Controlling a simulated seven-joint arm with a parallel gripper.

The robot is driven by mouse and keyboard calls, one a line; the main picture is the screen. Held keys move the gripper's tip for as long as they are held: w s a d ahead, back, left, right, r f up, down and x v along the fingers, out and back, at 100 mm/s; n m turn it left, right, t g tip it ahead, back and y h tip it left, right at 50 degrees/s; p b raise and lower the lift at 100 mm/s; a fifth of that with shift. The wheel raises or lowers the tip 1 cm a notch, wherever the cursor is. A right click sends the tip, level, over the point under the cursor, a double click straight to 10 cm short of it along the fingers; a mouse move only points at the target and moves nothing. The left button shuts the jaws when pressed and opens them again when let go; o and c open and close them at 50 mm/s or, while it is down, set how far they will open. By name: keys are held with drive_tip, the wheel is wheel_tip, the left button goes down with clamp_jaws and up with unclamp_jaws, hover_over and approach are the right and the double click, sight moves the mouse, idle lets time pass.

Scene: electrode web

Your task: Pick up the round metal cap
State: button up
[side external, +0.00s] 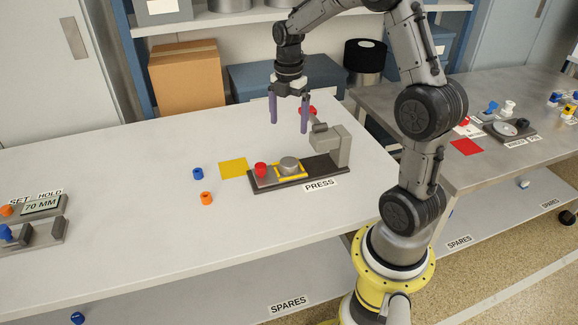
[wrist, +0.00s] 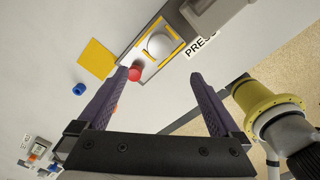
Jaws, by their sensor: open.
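A round grey metal cap (side external: 289,165) sits on the press base, inside a yellow-marked square. In the wrist view the cap (wrist: 159,46) shows as a pale dome near the top middle. My gripper (side external: 289,127) has two purple fingers, spread wide and pointing down. It is empty and above the table, well above the press base. In the wrist view the fingertips of my gripper (wrist: 158,78) frame the space just below the cap in the picture. Nothing hides the cap.
The press head (side external: 331,144) stands right of the cap, close to it. A red button (side external: 261,170) is on the base left of the cap. A yellow square (side external: 233,168), a blue piece (side external: 198,174) and an orange piece (side external: 206,198) lie left. The white table's front is clear.

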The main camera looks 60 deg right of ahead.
hover_over(289, 162)
wheel_tip(289, 162, down, 9)
drive_tip(key=shift+s+r, duration=0.15)
drive_tip(key=shift+w+f, duration=0.2)
drive_tip(key=shift+f, duration=2.4)
drive_tip(key=shift+r, duration=0.1)
clamp_jaws()
